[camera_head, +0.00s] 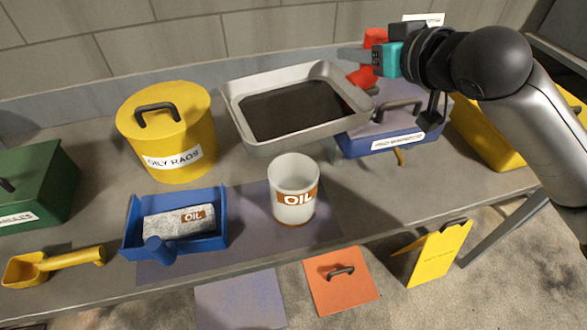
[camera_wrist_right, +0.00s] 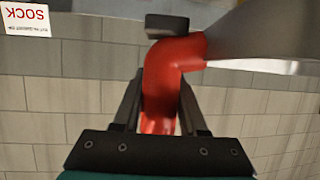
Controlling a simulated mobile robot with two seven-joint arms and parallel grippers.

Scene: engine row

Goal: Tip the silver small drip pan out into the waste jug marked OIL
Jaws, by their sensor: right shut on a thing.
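The silver drip pan (camera_head: 262,149) has a dark pool of oil (camera_head: 290,110) in it and a red handle (camera_head: 360,78) at its right end. It is held up behind the OIL jug, roughly level. My right gripper (camera_head: 372,58) is shut on the red handle. The right wrist view shows the handle (camera_wrist_right: 163,85) between the fingers (camera_wrist_right: 160,105), with part of the pan (camera_wrist_right: 265,35) at upper right. The white waste jug (camera_head: 293,174), marked OIL, stands upright on the bench, in front of and below the pan. My left gripper is not in view.
A yellow OILY RAGS can (camera_head: 165,125) stands left of the pan. A blue tray (camera_head: 175,250) with a bag marked OIL lies left of the jug. A blue box (camera_head: 390,125) is behind right. A yellow scoop (camera_head: 60,262) and green box (camera_head: 40,180) are far left.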

